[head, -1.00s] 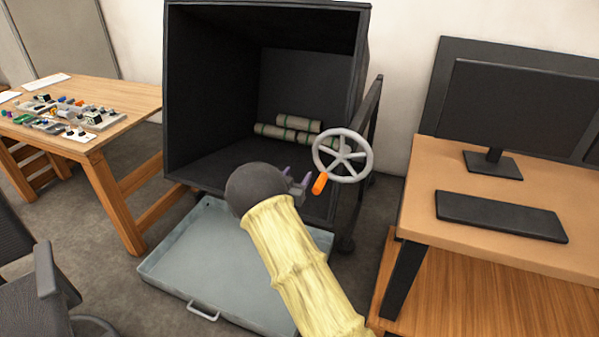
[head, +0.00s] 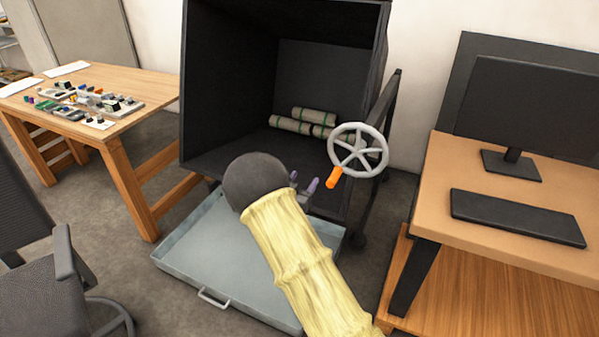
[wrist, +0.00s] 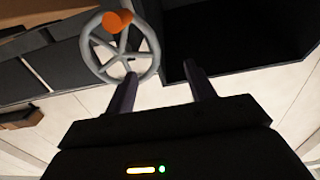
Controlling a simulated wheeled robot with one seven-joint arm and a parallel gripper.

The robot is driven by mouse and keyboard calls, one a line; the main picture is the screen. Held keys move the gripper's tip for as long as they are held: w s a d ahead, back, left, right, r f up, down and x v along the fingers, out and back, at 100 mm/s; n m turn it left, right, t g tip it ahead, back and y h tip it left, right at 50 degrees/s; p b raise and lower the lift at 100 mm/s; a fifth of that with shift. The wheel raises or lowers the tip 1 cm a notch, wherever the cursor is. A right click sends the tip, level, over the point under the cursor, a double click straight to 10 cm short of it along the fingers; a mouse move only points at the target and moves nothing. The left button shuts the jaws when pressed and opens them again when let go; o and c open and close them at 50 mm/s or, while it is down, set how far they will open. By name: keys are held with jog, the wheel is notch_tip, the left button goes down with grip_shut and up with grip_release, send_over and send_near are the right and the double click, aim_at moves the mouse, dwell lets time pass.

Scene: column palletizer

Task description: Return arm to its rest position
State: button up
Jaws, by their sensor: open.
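My arm, in a yellow sleeve with a dark round joint, reaches up from the bottom of the head view. My gripper (head: 303,184) is beyond the dark joint and partly hidden by it; its two purple-grey fingers are apart with nothing between them. It also shows in the wrist view (wrist: 160,88), open and empty. In the head view the gripper is just left of the grey handwheel (head: 358,150) and its orange handle (head: 334,178), apart from them. In the wrist view the handwheel (wrist: 120,47) appears beyond the left finger.
A large black open box (head: 225,110) holds several rolled bundles (head: 313,121). A grey tray (head: 215,262) lies on the floor below it. A wooden table with small parts (head: 140,85) stands left, a desk (head: 455,215) with monitor right, and a chair (head: 35,275) at lower left.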

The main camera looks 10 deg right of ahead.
jog(key=s+r+n+g+y+p, duration=0.4)
jog(key=s+r+g+y+p, duration=0.25)
jog(key=s+r+y, duration=0.45)
jog(key=s+d+r+n+g+p, duration=0.1)
jog(key=s+r+g+p, duration=0.1)
jog(key=s, duration=0.9)
jog(key=s+d+r+n+g+h+p, duration=0.1)
jog(key=s+r+g+p, duration=0.1)
jog(key=s, duration=0.9)
jog(key=shift+s+d+n+g+p, duration=0.35)
jog(key=shift+g+p, duration=0.25)
jog(key=shift+g, duration=0.35)
jog(key=shift+w, duration=0.15)
